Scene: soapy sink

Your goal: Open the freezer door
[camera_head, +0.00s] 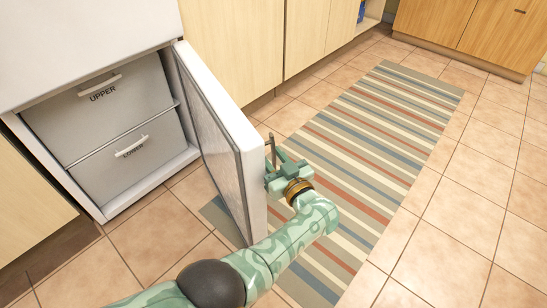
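The freezer door (225,140) is white and stands swung wide open, showing its inner side and its edge. A thin upright handle (272,146) is on its outer face, near the free edge. My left gripper (277,164), pale green, is at this handle on the door's outer side. Its fingers overlap the handle's lower part, and I cannot tell whether they are closed on it. Inside the freezer are an upper drawer (78,115) and a lower drawer (130,162), both shut. My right gripper is out of view.
A striped rug (390,130) lies on the tiled floor to the right of the door, reaching partly beneath it. Wooden cabinets (240,45) line the back, with another cabinet (470,25) at the far right. The tiled floor at right is clear.

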